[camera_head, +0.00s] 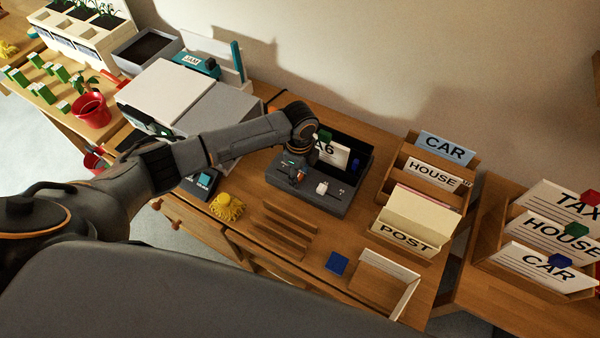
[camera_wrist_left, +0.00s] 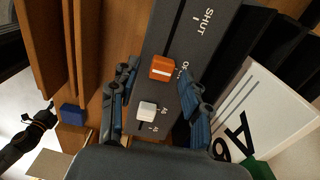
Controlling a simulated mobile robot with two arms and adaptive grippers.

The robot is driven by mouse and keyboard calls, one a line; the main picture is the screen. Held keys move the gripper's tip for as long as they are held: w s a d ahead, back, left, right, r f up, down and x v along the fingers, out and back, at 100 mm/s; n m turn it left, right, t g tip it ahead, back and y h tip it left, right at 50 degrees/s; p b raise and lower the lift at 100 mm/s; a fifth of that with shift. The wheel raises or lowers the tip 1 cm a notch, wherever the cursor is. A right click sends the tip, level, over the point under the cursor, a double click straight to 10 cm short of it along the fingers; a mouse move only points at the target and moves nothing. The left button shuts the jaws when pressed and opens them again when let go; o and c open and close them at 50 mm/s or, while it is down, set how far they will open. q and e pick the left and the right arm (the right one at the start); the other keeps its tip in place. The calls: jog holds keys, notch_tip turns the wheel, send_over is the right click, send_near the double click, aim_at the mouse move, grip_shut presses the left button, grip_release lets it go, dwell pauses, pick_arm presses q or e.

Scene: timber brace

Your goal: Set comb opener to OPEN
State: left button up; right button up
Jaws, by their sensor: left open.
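The grey comb opener machine (camera_head: 335,205) stands on the wooden desk, with a card marked A6 (camera_head: 333,153) in its back tray. In the left wrist view its panel (camera_wrist_left: 212,50) shows a slot, the word SHUT and a partly hidden word starting with OP. The orange slider knob (camera_wrist_left: 162,68) sits beside that partly hidden word, away from SHUT. A white knob (camera_wrist_left: 147,112) is nearer the wrist. My left gripper (camera_head: 297,174) points down at the panel, open. Its fingers (camera_wrist_left: 158,72) are on either side of the orange knob; contact is unclear.
A wooden slatted rack (camera_head: 288,228), yellow pompom (camera_head: 227,207) and blue block (camera_head: 337,263) lie in front. A card sorter (camera_head: 402,165) stands right. A dark arm part (camera_wrist_left: 32,135), probably my right, shows at the wrist view's left; its jaws are too small to read.

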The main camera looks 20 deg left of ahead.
aim_at(300, 177)
pick_arm(q)
notch_tip(300, 177, up, 12)
dwell(0.4)
jog(key=shift+f, duration=0.1)
dwell(0.4)
